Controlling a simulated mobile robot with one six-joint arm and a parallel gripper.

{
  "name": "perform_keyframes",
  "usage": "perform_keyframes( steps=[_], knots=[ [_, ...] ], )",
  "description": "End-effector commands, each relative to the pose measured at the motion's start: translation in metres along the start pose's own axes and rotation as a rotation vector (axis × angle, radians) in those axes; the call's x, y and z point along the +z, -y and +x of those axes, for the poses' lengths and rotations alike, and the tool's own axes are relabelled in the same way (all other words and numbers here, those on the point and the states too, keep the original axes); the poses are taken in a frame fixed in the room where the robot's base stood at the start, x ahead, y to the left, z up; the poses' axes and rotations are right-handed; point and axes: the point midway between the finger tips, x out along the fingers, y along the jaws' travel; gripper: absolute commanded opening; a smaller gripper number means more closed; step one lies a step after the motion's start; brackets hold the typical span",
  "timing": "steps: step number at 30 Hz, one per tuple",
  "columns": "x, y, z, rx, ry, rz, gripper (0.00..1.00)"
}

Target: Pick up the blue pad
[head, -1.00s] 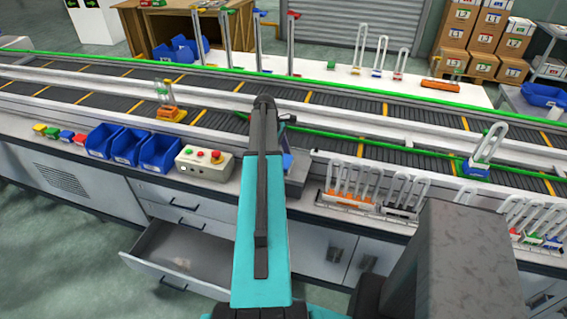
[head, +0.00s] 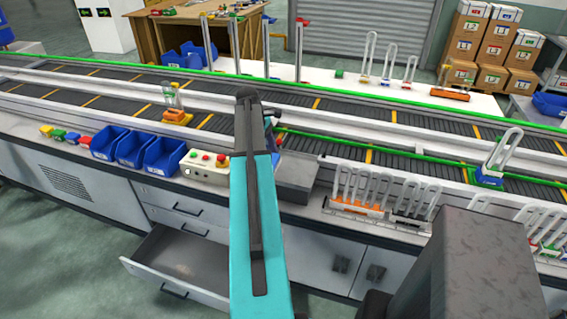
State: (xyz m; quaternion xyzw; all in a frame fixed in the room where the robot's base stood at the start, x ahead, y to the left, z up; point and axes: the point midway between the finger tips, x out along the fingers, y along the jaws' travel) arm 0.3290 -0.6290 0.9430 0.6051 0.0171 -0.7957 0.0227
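My arm reaches forward over the counter in the head view. My gripper (head: 273,127) is mostly hidden behind my own arm; only a small dark part shows to its right. I cannot see whether its fingers are open or hold anything. A small blue block (head: 72,138) lies on the counter at the left, between a green block (head: 58,135) and a red block (head: 84,140). I cannot tell if it is the blue pad. No other flat blue piece shows near my gripper. The grey box (head: 297,173) right of my arm has a bare visible top.
Blue bins (head: 165,156) and a button box (head: 205,167) stand left of my arm. A rack of white loops (head: 365,200) stands to the right. A drawer (head: 180,270) is open below. The conveyor (head: 340,148) runs behind, carrying a blue-based loop piece (head: 488,180).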

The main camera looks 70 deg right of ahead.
Motion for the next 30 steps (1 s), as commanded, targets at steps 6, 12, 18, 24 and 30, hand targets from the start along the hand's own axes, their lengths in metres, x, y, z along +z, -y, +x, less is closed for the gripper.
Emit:
perform_keyframes(
  steps=[6,12,18,24,30],
  knots=[
    [-0.038,0.023,-0.012,0.001,-0.001,-0.003,0.51],
    [-0.058,0.036,-0.022,0.001,-0.001,-0.001,0.51],
    [-0.066,0.041,-0.026,0.0,0.0,-0.001,0.51],
    [-0.066,0.042,-0.026,-0.001,0.0,0.0,0.51],
    [-0.066,0.042,-0.026,0.0,0.0,0.0,0.51]
  ],
)
